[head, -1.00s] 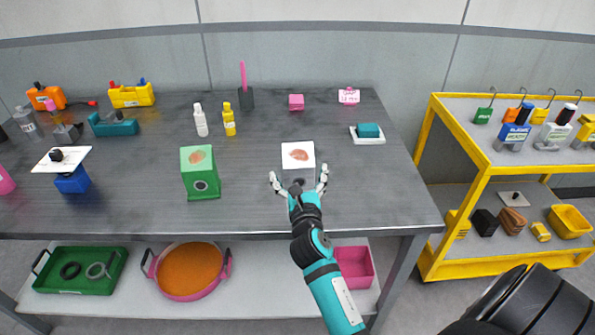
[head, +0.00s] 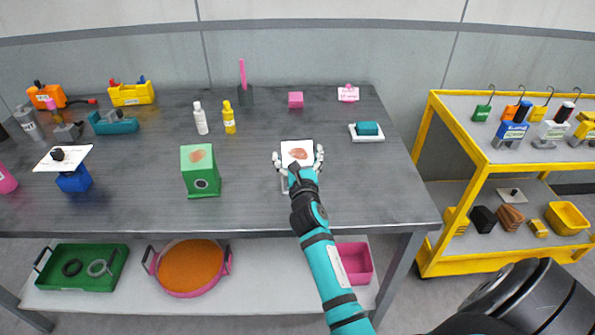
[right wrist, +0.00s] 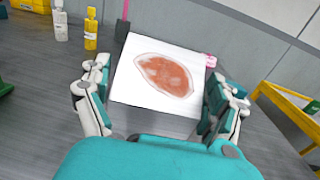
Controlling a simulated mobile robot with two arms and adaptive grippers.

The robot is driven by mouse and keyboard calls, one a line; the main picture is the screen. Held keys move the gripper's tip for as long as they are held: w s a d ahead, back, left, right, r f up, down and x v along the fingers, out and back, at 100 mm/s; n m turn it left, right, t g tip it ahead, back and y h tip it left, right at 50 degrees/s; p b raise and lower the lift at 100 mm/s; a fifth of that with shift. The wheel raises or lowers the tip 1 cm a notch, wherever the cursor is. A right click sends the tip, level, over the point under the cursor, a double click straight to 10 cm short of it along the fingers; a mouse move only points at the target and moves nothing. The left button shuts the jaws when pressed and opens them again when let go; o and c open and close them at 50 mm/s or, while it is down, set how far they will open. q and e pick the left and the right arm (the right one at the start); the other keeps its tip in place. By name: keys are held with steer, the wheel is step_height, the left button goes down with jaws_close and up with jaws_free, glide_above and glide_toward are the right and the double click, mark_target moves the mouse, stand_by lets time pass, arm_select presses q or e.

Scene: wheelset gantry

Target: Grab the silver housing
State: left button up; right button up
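The silver housing (head: 297,150) stands on the grey table in front of my right arm. Its pale top with a reddish-brown patch shows, while its front is mostly hidden by my gripper. My right gripper (head: 298,161) is open, with one finger on each side of the housing. In the right wrist view, the housing's top (right wrist: 160,75) lies between the spread fingers (right wrist: 155,92). Whether a finger touches its sides I cannot tell. My left gripper is not in view.
A green housing (head: 200,172) stands to the left. A white tray with a teal block (head: 367,129) lies to the right. Bottles (head: 229,118) and a pink cube (head: 295,100) stand behind. A yellow cart (head: 476,185) stands beyond the table's right edge.

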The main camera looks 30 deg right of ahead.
steer(key=c, duration=0.9)
steer(key=shift+c, duration=0.5)
steer(key=shift+r, duration=0.1)
